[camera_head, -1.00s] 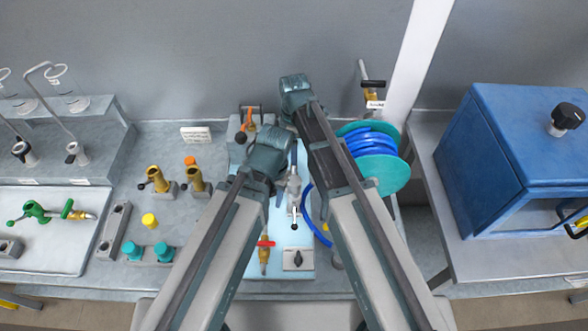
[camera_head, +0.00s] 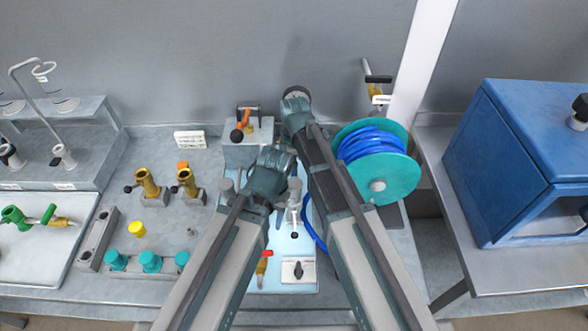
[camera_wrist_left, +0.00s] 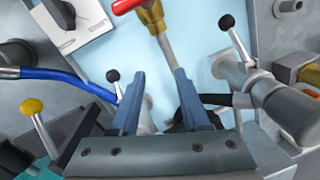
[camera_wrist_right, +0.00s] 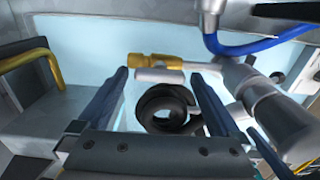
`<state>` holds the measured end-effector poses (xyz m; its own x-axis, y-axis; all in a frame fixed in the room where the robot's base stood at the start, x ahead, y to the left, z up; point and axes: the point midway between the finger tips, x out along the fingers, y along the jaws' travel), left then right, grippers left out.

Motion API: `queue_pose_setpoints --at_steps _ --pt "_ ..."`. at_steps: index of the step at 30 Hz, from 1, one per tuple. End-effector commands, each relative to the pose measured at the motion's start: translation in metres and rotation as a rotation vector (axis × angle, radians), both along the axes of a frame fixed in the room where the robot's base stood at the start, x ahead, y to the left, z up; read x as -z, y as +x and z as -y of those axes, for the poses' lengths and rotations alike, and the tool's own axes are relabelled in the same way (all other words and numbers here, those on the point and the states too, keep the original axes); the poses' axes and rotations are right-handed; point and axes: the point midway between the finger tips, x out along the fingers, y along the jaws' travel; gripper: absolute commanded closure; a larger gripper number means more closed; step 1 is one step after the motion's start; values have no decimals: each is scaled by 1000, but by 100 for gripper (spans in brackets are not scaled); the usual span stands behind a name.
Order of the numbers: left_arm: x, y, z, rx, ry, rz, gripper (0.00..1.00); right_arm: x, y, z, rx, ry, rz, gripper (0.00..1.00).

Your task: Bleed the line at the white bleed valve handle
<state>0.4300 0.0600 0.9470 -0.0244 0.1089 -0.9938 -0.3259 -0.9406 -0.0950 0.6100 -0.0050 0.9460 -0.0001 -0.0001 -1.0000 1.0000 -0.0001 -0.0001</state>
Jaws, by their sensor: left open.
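On the pale blue board, a grey-white valve (camera_head: 294,203) has a pale lever with a black knob (camera_head: 294,235). Two pale levers with black knobs show in the left wrist view, one left of my fingers (camera_wrist_left: 114,84) and one to the right (camera_wrist_left: 236,45); I cannot tell which is the bleed handle. My left gripper (camera_wrist_left: 159,75) is open above the board, with a metal pipe from a red-handled valve (camera_wrist_left: 150,12) seen between its fingers. My right gripper (camera_wrist_right: 160,78) is open, with a black coil (camera_wrist_right: 167,108) seen between its fingers. In the head view my wrists hide most of both grippers.
A teal reel with blue hose (camera_head: 388,178) stands right of my right arm. A blue cabinet (camera_head: 510,170) is farther right. Brass fittings (camera_head: 148,183) and teal caps (camera_head: 150,261) stand to the left. An orange-handled valve (camera_head: 242,122) sits behind my left wrist.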

Motion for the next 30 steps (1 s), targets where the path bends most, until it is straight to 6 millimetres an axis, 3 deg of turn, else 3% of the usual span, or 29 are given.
queue_pose_setpoints --at_steps 2,12,22,30 --pt "0 0 0 0 0 0 54 0 0 0 0 0 0 13" --pt "0 0 0 0 0 0 54 0 0 0 0 0 0 74" --pt "0 0 0 0 0 0 54 0 0 0 53 0 0 76" --pt "0 0 0 0 0 0 54 0 0 0 248 0 0 76"
